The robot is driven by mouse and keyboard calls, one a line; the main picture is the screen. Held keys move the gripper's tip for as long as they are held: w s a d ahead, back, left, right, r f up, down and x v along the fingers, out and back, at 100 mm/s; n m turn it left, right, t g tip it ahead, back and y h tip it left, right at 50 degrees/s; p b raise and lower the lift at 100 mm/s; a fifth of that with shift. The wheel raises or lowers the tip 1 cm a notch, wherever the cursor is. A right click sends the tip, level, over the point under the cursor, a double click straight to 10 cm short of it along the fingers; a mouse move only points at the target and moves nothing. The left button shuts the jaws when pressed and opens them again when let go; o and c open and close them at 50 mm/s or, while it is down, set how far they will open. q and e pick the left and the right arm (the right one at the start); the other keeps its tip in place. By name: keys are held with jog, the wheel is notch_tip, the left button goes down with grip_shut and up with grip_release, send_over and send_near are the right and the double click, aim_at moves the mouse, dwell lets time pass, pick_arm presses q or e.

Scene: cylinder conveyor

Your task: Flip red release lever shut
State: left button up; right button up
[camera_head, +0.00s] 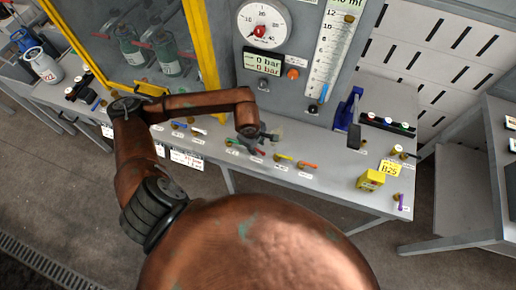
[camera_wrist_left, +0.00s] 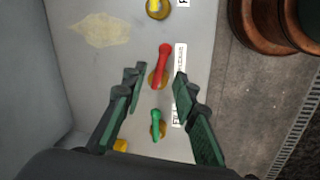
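The red lever (camera_wrist_left: 163,62) sits on a brass fitting on the grey panel in the left wrist view, its handle pointing up in the picture. A white label strip stands beside it. My left gripper (camera_wrist_left: 160,80) is open, with one finger on each side of the red lever and visible gaps to it. A green lever (camera_wrist_left: 156,119) stands below it, nearer the gripper's palm. In the head view my left gripper (camera_head: 257,142) is above the bench-front row of levers and partly hides the red one. My right gripper is in neither view.
Yellow (camera_head: 283,157) and orange (camera_head: 307,165) levers stand to the right along the same bench edge. A yellow-framed cabinet holds green bottles.

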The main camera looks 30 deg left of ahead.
aim_at(258, 150)
pick_arm(q)
jog(key=shift+w+f, duration=0.2)
jog(key=shift+f, duration=0.65)
jog(key=shift+w+f, duration=0.15)
jog(key=shift+f, duration=0.65)
grip_shut()
